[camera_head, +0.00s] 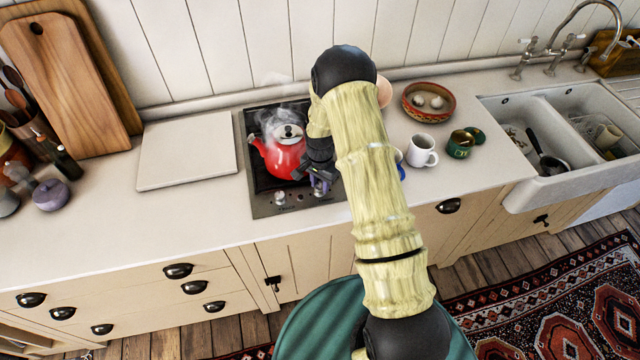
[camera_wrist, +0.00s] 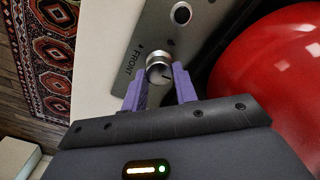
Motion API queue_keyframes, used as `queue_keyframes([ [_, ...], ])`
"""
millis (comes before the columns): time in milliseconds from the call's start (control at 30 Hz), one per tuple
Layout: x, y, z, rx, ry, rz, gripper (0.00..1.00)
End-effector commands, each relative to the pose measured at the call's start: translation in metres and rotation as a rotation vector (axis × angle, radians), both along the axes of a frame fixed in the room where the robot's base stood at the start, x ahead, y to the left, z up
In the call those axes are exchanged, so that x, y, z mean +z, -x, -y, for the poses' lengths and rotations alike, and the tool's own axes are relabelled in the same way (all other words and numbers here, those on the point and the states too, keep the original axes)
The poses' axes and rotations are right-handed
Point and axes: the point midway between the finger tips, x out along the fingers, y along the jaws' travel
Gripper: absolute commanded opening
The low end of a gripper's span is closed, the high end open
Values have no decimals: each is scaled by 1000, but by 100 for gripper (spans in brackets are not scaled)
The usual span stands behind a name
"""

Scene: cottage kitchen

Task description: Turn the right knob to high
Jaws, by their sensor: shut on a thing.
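The right knob (camera_wrist: 160,67) is a small silver knob on the hob's front control panel, beside the word FRONT. My gripper (camera_wrist: 160,80) has its two purple fingers on either side of it, shut on it. In the head view my gripper (camera_head: 320,182) is at the right front of the dark hob (camera_head: 260,183), and the fingers and arm hide most of the right knob. The left knob (camera_head: 280,197) stands free on the panel. I cannot read the right knob's setting clearly.
A steaming red kettle (camera_head: 278,158) stands on the hob, close behind my gripper. A white mug (camera_head: 422,150), a green cup (camera_head: 460,146) and a bowl (camera_head: 428,101) are to the right. A pale board (camera_head: 187,153) lies to the left. The front counter strip is clear.

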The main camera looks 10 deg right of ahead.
Motion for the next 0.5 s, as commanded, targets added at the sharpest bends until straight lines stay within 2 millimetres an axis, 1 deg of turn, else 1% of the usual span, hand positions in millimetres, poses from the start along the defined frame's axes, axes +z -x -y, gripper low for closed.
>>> queue_keyframes([
  [267, -3, -1, -1, 195, -1, 3, 6],
  [500, -2, -1, -1, 418, -2, 3, 6],
])
